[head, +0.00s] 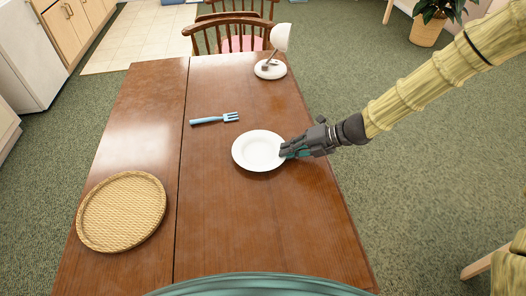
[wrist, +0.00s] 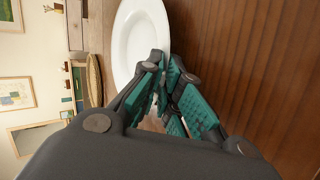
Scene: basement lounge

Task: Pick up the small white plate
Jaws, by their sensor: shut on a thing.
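The small white plate (head: 258,151) is round with a raised rim. It is over the right half of the wooden table in the head view; I cannot tell whether it touches the tabletop. My gripper (head: 287,152) comes in from the right and is shut on the plate's right rim. In the wrist view the plate (wrist: 138,35) shows at top centre, with its rim between the teal-padded fingers of my gripper (wrist: 164,65). The fingers hide the gripped bit of rim.
A blue fork (head: 214,118) lies behind the plate on the wooden table (head: 225,215). A round woven mat (head: 122,211) lies at front left. A white lamp (head: 270,70) stands at the far end, near a wooden chair (head: 232,36). The table's front middle is clear.

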